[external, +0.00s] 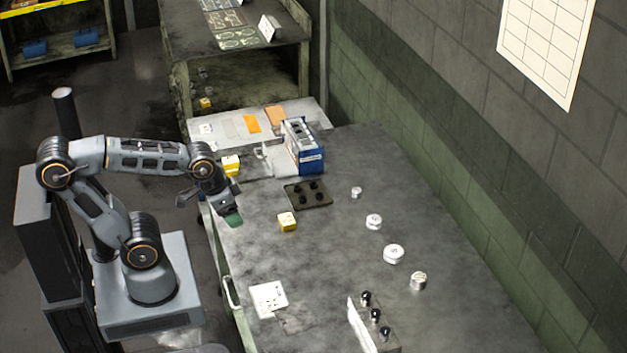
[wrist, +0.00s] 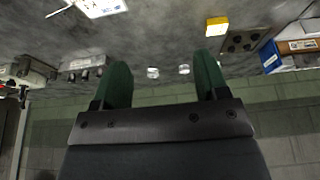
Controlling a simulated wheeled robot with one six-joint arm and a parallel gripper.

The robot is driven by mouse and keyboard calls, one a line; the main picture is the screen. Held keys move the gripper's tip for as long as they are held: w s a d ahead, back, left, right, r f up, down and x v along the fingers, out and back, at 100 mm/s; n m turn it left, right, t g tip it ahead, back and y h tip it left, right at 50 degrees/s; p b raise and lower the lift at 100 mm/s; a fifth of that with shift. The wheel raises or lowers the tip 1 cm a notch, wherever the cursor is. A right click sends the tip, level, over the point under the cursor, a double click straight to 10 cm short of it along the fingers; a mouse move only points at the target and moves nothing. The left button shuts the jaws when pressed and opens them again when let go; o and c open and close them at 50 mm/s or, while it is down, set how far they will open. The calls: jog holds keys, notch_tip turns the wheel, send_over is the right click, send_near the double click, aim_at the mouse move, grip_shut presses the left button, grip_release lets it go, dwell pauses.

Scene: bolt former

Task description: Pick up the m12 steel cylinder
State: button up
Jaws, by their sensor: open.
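Several silvery steel cylinders of differing size stand in a row along the right half of the table in the external view: a small one (external: 356,192), a larger one (external: 374,221), the widest (external: 393,254) and a tall one (external: 418,281). I cannot tell which is the m12. Two cylinders show small in the wrist view, one left (wrist: 152,72) and one right (wrist: 184,69), between the fingers in the picture but well beyond them. My gripper (external: 233,219), with green fingers, is over the table's left edge, apart from the cylinders. It is open and empty in the wrist view (wrist: 162,62).
A yellow block (external: 287,221) and a dark tray (external: 318,191) of black pieces lie between my gripper and the row. A blue-and-white box (external: 302,146) stands behind. A holder with black knobs (external: 392,347) stands in front. The table (external: 330,250) is clear in its middle.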

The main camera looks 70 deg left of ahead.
dwell(0.3)
jog(key=shift+o, duration=0.8)
jog(key=n+t+h+b, duration=0.6)
jog(key=n+h+b, duration=0.25)
jog(key=n, duration=1.95)
send_near(414, 276)
jog(key=p+x, duration=0.1)
jog(key=x, duration=0.3)
jog(key=shift+d+f, duration=0.15)
jog(key=shift+p+x, duration=0.8)
jog(key=shift+x, duration=2.35)
jog(key=shift+w, duration=0.1)
